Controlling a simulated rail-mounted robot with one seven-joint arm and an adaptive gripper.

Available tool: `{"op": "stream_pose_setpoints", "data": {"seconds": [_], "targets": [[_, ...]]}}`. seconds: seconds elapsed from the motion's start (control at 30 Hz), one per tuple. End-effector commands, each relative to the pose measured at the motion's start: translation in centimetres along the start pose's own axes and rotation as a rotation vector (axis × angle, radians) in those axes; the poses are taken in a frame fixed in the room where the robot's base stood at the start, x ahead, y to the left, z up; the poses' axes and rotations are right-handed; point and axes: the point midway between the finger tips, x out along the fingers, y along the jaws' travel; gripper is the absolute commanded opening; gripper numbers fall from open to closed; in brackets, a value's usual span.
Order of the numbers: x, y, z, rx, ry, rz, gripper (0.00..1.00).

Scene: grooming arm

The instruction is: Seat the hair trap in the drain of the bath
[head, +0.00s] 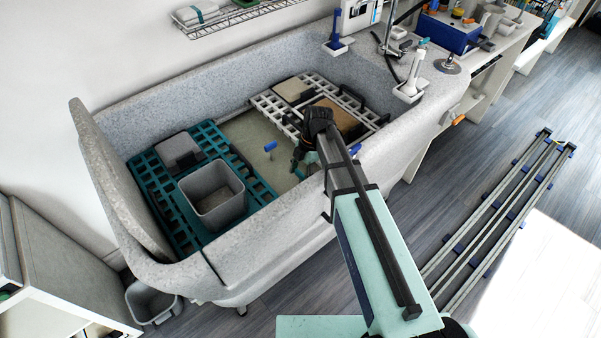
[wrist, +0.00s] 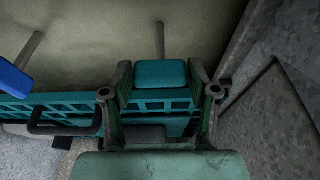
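A teal block-shaped handle on a thin grey stem (wrist: 160,72) is between the two fingers of my gripper (wrist: 160,88) in the wrist view. The finger pads appear to press on both its sides. The stem's far end is over the bath floor; I cannot tell whether it touches. In the head view my gripper (head: 301,160) is low inside the grey bath (head: 285,215), near its front wall. A similar blue handle on a stem (head: 270,146) stands to its left, also in the wrist view (wrist: 15,80). I cannot tell which is the hair trap. The drain is not clearly visible.
A teal slatted rack (head: 165,190) at the bath's left carries grey bins (head: 213,187). A white rack (head: 270,100) at the right holds a beige block and a brown one. Bare bath floor (head: 245,140) lies between. The front wall is close to my arm.

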Motion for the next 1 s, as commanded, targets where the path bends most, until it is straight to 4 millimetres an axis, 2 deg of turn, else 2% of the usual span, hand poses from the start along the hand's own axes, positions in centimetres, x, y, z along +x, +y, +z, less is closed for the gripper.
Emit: {"op": "stream_pose_setpoints", "data": {"seconds": [0.47, 0.67, 1.0], "targets": [[-0.6, 0.1, 0.0, 0.0, -0.001, 0.002, 0.82], [-3.2, 0.1, 0.0, 0.0, -0.002, 0.004, 0.82], [-9.5, 0.1, 0.0, 0.0, -0.002, 0.003, 0.82]]}}
